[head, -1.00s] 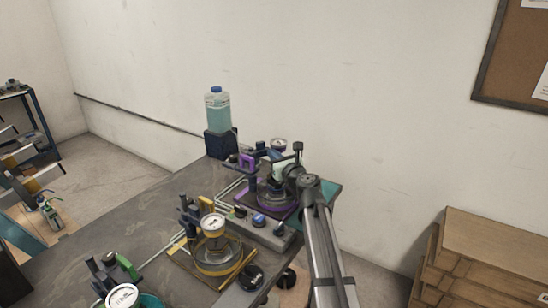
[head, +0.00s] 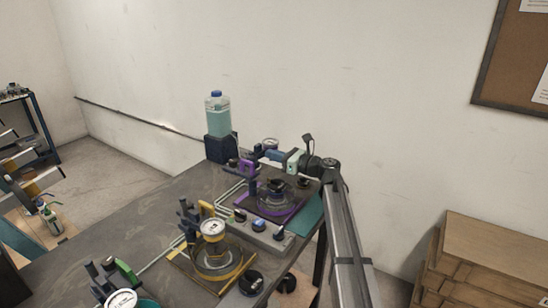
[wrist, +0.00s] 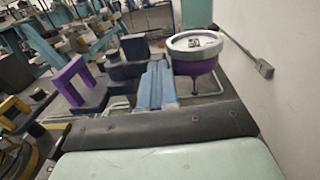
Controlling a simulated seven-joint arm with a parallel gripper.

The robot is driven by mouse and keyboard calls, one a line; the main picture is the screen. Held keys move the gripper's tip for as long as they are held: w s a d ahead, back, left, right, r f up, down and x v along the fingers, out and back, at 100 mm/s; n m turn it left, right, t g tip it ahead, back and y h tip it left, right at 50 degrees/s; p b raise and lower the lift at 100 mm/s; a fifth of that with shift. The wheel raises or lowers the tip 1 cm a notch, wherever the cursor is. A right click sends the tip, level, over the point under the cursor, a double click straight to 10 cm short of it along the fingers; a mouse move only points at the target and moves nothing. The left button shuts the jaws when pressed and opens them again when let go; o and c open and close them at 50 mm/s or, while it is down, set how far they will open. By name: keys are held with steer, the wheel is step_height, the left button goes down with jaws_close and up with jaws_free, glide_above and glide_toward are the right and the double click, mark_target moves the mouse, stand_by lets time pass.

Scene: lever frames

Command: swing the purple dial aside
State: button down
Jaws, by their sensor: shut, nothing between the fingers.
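The purple dial (wrist: 195,48) has a pale round face and a purple body with a thin stem below. In the head view, the dial (head: 270,143) shows at the back of the purple station, partly behind my gripper. My gripper (head: 262,153) is shut and empty, with blue fingers pointing left. In the wrist view, the shut gripper (wrist: 155,68) lies just left of the dial; I cannot tell whether they touch. A purple frame-shaped handle (head: 246,168) stands left of the fingers and also shows in the wrist view (wrist: 68,82).
The purple base (head: 250,208) holds a round part. A yellow station with its own dial (head: 213,227) and a green-handled one (head: 127,271) stand nearer. A bottle (head: 217,112) stands behind left, by the wall. A strip with knobs (head: 259,226) lies in front.

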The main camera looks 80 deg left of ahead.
steer(key=shift+s+a, duration=0.1)
steer(key=shift+a, duration=0.05)
stand_by(0.4)
steer(key=s+d+v, duration=0.1)
steer(key=v, duration=1.3)
steer(key=shift+d, duration=0.25)
steer(key=shift+s, duration=0.1)
stand_by(0.4)
